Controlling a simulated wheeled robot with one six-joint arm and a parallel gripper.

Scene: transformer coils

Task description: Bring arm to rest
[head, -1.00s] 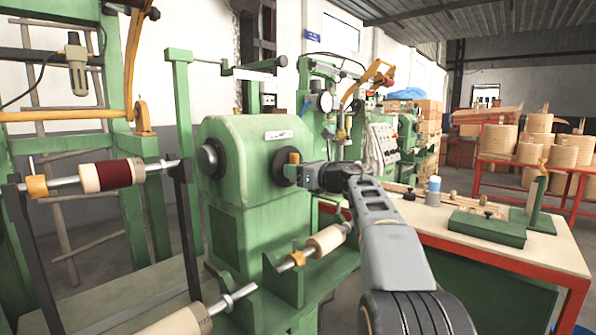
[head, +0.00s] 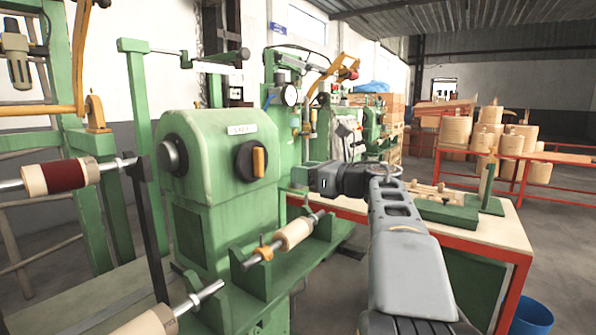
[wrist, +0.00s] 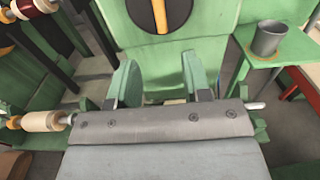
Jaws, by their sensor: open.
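My arm (head: 400,235) reaches forward from the bottom of the head view, right of the green winding machine (head: 200,140). My gripper (head: 303,178) is open, with nothing seen between its jaws. It appears to the right of and a little below the black dial with a yellow handle (head: 252,160), apart from it. In the wrist view, the dial (wrist: 160,8) shows at the top, its handle upright.
A red-edged workbench (head: 480,225) with a green fixture stands at the right. A shaft with a pale spool (head: 292,232) lies below the gripper. A grey cup (wrist: 268,38) stands on a green ledge. A blue bin (head: 531,318) is on the floor.

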